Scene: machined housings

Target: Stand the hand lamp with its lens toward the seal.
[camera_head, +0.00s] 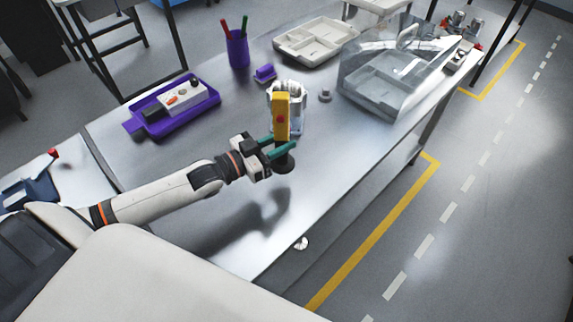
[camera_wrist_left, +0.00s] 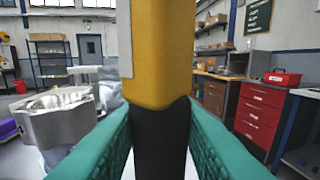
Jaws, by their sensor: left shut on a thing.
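The hand lamp (camera_head: 281,117) is yellow with a red spot and a dark lower part ending in a round base. It is roughly upright. My left gripper (camera_head: 279,148) is shut on its dark lower part with teal fingers; in the left wrist view the lamp (camera_wrist_left: 160,60) stands between both fingers. I cannot tell whether its base touches the table. A silver machined housing (camera_head: 299,113) stands just behind the lamp, partly hidden by it; it shows at left in the wrist view (camera_wrist_left: 60,118). I cannot make out the seal or the lens for certain. My right gripper is not in view.
On the metal table (camera_head: 190,150) are a purple tray (camera_head: 150,128) with a device, a purple pen cup (camera_head: 238,50), a small purple block (camera_head: 265,73), a small grey knob (camera_head: 325,95), a pale tray (camera_head: 310,42) and a clear-covered bin (camera_head: 378,98). The front middle is clear.

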